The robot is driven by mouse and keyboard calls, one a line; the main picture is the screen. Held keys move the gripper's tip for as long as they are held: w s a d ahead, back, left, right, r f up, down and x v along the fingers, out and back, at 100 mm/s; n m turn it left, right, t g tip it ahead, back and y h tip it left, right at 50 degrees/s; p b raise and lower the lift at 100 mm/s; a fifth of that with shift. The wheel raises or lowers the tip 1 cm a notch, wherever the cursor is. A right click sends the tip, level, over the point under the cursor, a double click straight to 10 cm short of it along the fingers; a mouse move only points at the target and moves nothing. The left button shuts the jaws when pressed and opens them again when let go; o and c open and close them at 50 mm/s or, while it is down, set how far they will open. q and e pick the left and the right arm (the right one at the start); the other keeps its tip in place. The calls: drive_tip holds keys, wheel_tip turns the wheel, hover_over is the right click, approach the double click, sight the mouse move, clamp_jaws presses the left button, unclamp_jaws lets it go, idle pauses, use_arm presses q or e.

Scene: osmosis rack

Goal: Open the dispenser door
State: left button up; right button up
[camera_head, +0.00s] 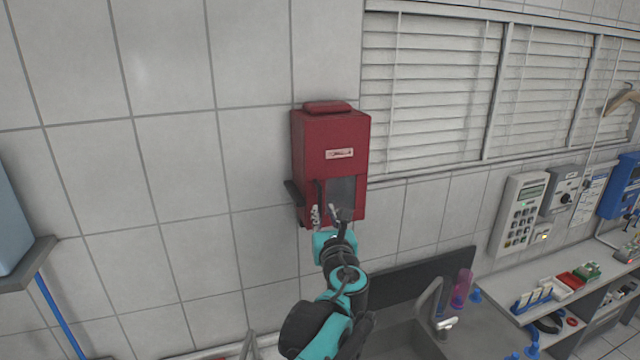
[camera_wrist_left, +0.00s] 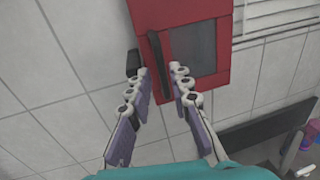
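The red dispenser (camera_head: 318,140) hangs on the tiled wall, with a pale label and a grey window (camera_head: 342,190) on its front. Its door looks shut. A dark vertical handle (camera_head: 318,192) is left of the window; it also shows in the left wrist view (camera_wrist_left: 159,58). My left gripper (camera_head: 326,212) is in front of the dispenser's lower part. In the left wrist view the gripper (camera_wrist_left: 160,75) has its fingers spread, with the handle's lower end between the fingertips. Whether they touch it I cannot tell. My right gripper is not in view.
A dark side piece (camera_head: 293,193) sticks out on the dispenser's left. Below are a sink with a tap (camera_head: 428,303) and a pink bottle (camera_head: 461,288). A keypad device (camera_head: 518,215) is on the wall at right. The wall left of the dispenser is bare.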

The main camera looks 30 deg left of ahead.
sight(320, 201)
use_arm(q)
drive_tip(key=x, duration=0.7)
drive_tip(key=shift+w+a+p, duration=0.25)
drive_tip(key=shift+p, duration=0.15)
clamp_jaws()
